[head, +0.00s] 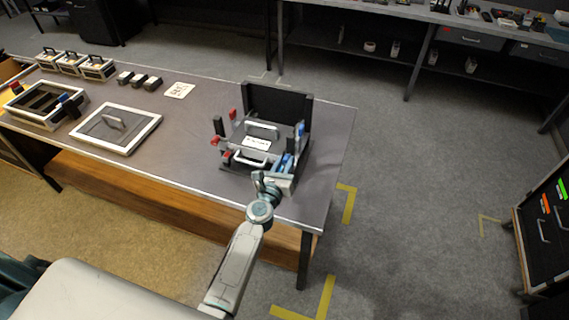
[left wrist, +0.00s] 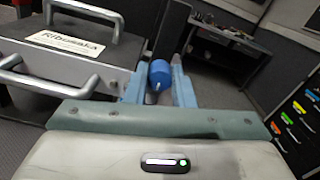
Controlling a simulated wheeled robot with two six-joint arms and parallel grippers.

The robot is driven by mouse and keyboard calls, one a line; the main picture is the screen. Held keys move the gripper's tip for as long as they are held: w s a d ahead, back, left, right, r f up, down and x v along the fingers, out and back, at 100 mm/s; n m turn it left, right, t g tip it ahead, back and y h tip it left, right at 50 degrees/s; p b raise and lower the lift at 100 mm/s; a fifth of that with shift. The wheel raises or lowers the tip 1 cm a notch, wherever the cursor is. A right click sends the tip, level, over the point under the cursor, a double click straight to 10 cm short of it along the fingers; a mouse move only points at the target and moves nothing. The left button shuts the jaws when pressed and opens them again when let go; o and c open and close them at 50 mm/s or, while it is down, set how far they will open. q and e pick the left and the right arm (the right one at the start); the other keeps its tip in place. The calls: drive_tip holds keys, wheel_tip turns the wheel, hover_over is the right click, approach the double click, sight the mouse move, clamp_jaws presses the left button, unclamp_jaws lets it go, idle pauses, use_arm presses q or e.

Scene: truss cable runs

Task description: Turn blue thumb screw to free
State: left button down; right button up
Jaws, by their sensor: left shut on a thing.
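A dark box-like fixture (head: 276,100) with a raised black back panel stands near the right end of the table. Inside is a grey unit with metal handles and a white label (head: 257,143), which reads "Ribosaka" in the left wrist view (left wrist: 72,43). My left gripper (head: 287,162) is at the fixture's front right corner. In the left wrist view, its light blue fingers are shut on a blue thumb screw (left wrist: 159,74) at the unit's right side. Another blue part (head: 300,130) shows farther back on the right side. My right gripper is not in view.
Red knobs (head: 214,141) line the fixture's left side. A flat lid with a handle (head: 115,127), an open tray (head: 20,112) and several small boxes (head: 72,63) sit left on the table (head: 195,130). A drawer cabinet (head: 545,225) stands far right; the floor between is clear.

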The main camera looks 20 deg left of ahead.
use_arm(q)
drive_tip(key=shift+m, duration=0.3)
drive_tip(key=m, duration=0.7)
drive_tip(key=shift+m, duration=0.4)
drive_tip(key=m+b, duration=0.1)
drive_tip(key=m, duration=0.5)
drive_tip(key=shift+d, duration=0.1)
drive_tip(key=m, duration=0.2)
drive_tip(key=shift+m, duration=0.4)
drive_tip(key=shift+f+m, duration=0.1)
drive_tip(key=shift+m, duration=0.2)
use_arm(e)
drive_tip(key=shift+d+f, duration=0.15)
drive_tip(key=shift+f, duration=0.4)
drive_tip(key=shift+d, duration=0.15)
use_arm(q)
drive_tip(key=c, duration=1.2)
unclamp_jaws()
drive_tip(key=shift+c, duration=0.2)
